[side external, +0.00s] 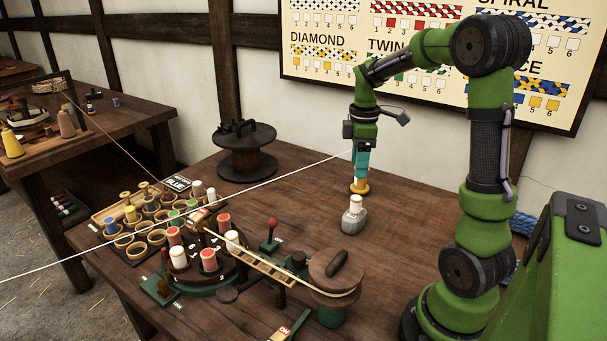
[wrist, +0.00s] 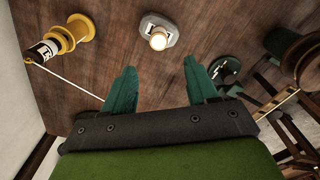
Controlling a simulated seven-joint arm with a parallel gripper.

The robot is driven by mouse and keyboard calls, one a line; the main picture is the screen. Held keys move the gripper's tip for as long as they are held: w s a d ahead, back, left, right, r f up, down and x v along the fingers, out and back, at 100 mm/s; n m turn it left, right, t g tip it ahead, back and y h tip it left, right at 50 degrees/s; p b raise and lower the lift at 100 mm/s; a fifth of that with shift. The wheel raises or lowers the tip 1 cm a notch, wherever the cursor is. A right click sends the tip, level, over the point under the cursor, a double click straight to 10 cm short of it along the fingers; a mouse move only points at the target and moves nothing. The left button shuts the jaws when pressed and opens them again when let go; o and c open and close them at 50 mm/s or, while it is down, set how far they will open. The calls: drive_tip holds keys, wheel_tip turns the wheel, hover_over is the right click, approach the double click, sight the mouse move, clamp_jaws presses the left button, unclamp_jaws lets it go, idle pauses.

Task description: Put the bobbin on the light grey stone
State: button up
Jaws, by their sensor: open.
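The light grey stone (side external: 353,224) stands on the wooden table, to the front of my gripper in the side view. A small bobbin (side external: 355,204) with white thread and a pale wooden end stands upright on top of it. In the wrist view the stone (wrist: 172,20) and bobbin (wrist: 158,41) are at the top centre, beyond my fingertips. My gripper (side external: 361,170) is open, with its teal fingers pointing down. In the wrist view nothing shows between the fingers (wrist: 160,68), and they are apart from the bobbin.
A yellow post (side external: 359,188) stands beside my gripper, with a taut white cord running left. It also shows in the wrist view (wrist: 70,32). A dark reel (side external: 246,155) stands at the back left. A braiding machine with several bobbins (side external: 208,260) fills the front left.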

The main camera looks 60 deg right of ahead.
drive_tip(key=s+a+r+m+t, duration=0.2)
drive_tip(key=a+m, duration=0.1)
drive_tip(key=a, duration=0.5)
drive_tip(key=s+a+r+m+t+y, duration=0.1)
drive_tip(key=a+m, duration=0.3)
drive_tip(key=a, duration=0.4)
drive_tip(key=s+a+r+m+t+y, duration=0.1)
drive_tip(key=s+a+r+m+t, duration=0.2)
drive_tip(key=a, duration=0.5)
drive_tip(key=shift+s+a+r+m+t, duration=0.25)
drive_tip(key=shift+r+m+t, duration=0.05)
drive_tip(key=shift+t, duration=0.2)
